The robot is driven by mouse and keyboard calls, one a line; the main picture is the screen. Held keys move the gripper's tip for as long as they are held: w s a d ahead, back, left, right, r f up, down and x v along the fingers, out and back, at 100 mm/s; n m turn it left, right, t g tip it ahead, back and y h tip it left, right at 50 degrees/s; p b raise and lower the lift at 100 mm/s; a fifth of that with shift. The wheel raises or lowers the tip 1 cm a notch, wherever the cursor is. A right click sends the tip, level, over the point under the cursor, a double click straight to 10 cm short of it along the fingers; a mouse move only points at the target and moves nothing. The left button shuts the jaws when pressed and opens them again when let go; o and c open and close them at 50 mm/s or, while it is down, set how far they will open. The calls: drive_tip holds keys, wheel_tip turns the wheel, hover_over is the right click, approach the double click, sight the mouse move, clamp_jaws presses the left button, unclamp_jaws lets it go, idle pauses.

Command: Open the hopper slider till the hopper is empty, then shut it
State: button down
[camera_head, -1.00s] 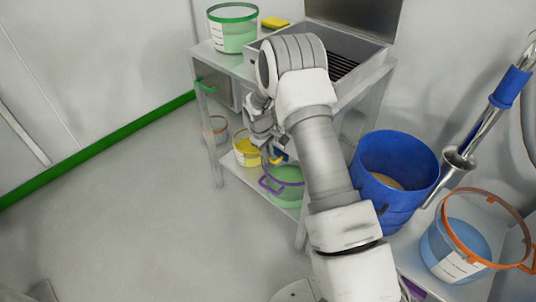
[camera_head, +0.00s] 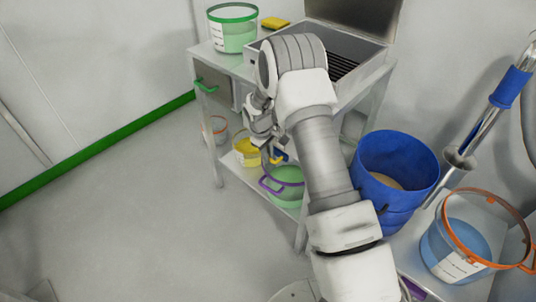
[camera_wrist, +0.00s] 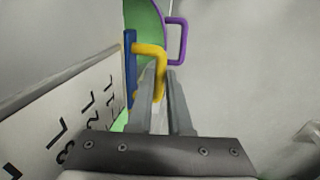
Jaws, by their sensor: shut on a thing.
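In the wrist view, a yellow bent handle (camera_wrist: 150,49) sticks out from a blue plate (camera_wrist: 130,65), seemingly the slider. My gripper (camera_wrist: 161,85) is shut on the yellow handle, one finger on each side of it. In the head view, my gripper (camera_head: 268,142) is beneath the left front of a grey steel box with a slatted grate (camera_head: 343,66), probably the hopper; my arm covers part of it. The blue plate also shows small in the head view (camera_head: 281,155). The hopper's contents and outlet are not visible.
A green tub with purple handles (camera_head: 284,193) stands on the lower shelf, near a yellow tub (camera_head: 246,152). A marked white panel (camera_wrist: 70,115) lies left of my fingers. A blue bucket (camera_head: 395,150) with beige powder stands right of my arm. Floor on the left is clear.

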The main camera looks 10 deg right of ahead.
idle(0.5)
drive_tip(key=s+a, duration=0.4)
drive_tip(key=a, duration=0.1)
drive_tip(key=shift+a, duration=0.15)
drive_tip(key=c, duration=1.1)
unclamp_jaws()
drive_tip(key=a+r+p, duration=0.1)
drive_tip(key=r, duration=0.4)
drive_tip(key=s+r+p, duration=0.1)
drive_tip(key=r+p, duration=0.1)
drive_tip(key=r, duration=0.4)
drive_tip(key=s+a+r+p, duration=0.1)
drive_tip(key=r+p, duration=0.1)
drive_tip(key=r, duration=0.4)
drive_tip(key=shift+a, duration=0.35)
drive_tip(key=shift+r, duration=0.15)
